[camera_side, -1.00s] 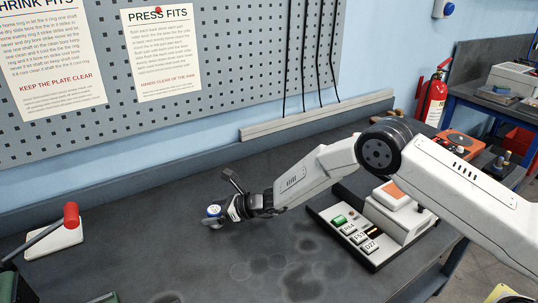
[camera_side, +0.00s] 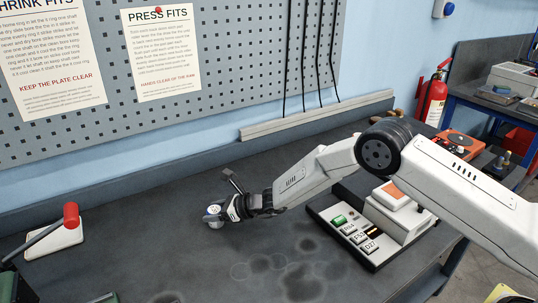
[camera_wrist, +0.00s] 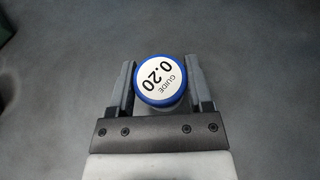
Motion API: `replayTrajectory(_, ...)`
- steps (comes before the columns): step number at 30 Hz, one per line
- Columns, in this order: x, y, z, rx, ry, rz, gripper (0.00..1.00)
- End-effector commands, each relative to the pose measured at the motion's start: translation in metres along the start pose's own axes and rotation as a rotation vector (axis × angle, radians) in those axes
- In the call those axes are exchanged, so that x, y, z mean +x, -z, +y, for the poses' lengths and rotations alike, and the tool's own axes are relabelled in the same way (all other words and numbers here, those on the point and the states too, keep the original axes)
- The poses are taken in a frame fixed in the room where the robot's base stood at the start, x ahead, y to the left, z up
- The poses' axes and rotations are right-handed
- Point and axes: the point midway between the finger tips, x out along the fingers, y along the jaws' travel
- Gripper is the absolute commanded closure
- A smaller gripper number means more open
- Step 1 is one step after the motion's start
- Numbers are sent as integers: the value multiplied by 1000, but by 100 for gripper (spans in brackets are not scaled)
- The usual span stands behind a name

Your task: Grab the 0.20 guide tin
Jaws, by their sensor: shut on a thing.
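The guide tin (camera_wrist: 162,78) is round with a blue rim and a white lid that reads "GUIDE 0.20" in the wrist view. It sits between the two dark fingers of my gripper (camera_wrist: 159,80), which is shut on it. In the side view the small tin (camera_side: 214,211) shows at the end of my gripper (camera_side: 214,215), low over the middle of the dark bench. I cannot tell whether the tin's base touches the bench.
A tray (camera_side: 352,238) with labelled blocks and a white device stands right of my gripper. The bench (camera_side: 150,255) around the tin is clear, with stain rings in front.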

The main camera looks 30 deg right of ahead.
Motion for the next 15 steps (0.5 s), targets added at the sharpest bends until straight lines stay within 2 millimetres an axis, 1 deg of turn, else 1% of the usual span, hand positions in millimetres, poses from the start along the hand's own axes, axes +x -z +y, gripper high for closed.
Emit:
replayTrajectory(8,-1,-3,0,-1,0,-2,100)
replayTrajectory(15,-7,-18,0,-1,0,-3,100)
